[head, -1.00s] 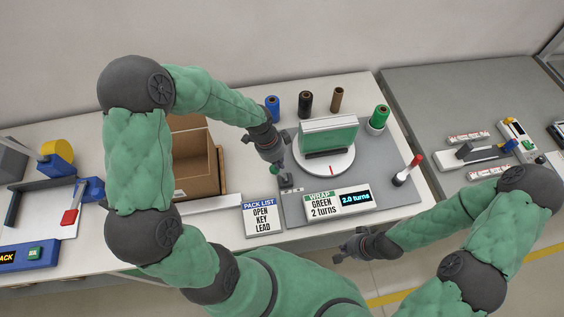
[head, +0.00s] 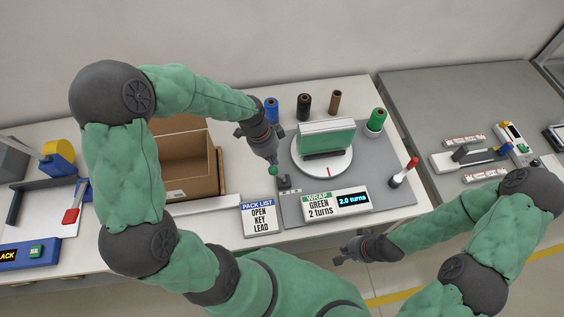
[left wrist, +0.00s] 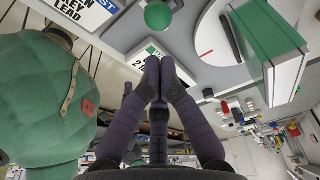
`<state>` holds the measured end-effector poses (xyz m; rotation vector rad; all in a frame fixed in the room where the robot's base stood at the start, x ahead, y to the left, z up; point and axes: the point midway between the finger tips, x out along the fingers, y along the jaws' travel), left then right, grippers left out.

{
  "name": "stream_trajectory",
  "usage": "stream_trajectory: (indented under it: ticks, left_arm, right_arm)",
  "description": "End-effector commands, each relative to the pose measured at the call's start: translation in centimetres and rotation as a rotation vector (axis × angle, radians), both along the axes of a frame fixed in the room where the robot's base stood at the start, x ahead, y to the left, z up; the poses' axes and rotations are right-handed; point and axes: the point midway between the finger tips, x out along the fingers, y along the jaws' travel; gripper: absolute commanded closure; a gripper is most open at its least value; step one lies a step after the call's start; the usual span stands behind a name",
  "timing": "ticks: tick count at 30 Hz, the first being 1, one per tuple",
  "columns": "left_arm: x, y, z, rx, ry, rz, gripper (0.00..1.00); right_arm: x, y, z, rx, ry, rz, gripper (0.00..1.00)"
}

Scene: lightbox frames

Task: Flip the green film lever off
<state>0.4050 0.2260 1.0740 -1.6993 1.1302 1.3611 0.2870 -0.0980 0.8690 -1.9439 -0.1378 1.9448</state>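The lever with the green ball knob (head: 273,171) stands at the left front of the grey wrapping station, its knob leaning left of its dark base (head: 285,183). The knob also shows at the top of the left wrist view (left wrist: 158,15). My left gripper (head: 273,160) is just behind the knob; in the left wrist view its fingers (left wrist: 160,72) are together and empty, with a gap to the knob. My right gripper (head: 342,256) hangs in front of the table edge, away from the lever; its fingers are too small to read. The display (head: 353,200) reads 2.0 turns.
A green box (head: 326,138) stands on the white turntable (head: 304,169). The green film roll (head: 376,121) is behind right, a red-topped lever (head: 404,172) at right. Blue, black and brown rolls stand behind. An open carton (head: 190,165) and the pack list sign (head: 261,218) are left.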

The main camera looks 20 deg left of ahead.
Motion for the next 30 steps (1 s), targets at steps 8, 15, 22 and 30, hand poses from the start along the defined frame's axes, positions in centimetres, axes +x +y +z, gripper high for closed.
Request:
stream_trajectory:
  ticks: [8, 15, 22, 30]
  left_arm:
    - [-1.6, 2.9, 2.2, 0.0, -0.003, 0.003, 1.0]
    - [-1.8, 3.4, 2.7, -0.001, -0.004, 0.0, 1.0]
    - [-1.8, 3.4, 2.7, 0.0, -0.005, 0.0, 1.0]
    - [-1.8, 3.3, 2.7, 0.0, -0.005, 0.0, 1.0]
  right_arm:
    - [0.0, 0.0, 0.0, 0.0, 0.001, 0.0, 1.0]
    - [0.0, 0.0, 0.0, 0.0, 0.001, 0.0, 1.0]
    - [0.0, 0.0, 0.0, 0.0, 0.0, 0.0, 1.0]
    - [0.0, 0.0, 0.0, 0.0, 0.0, 0.0, 1.0]
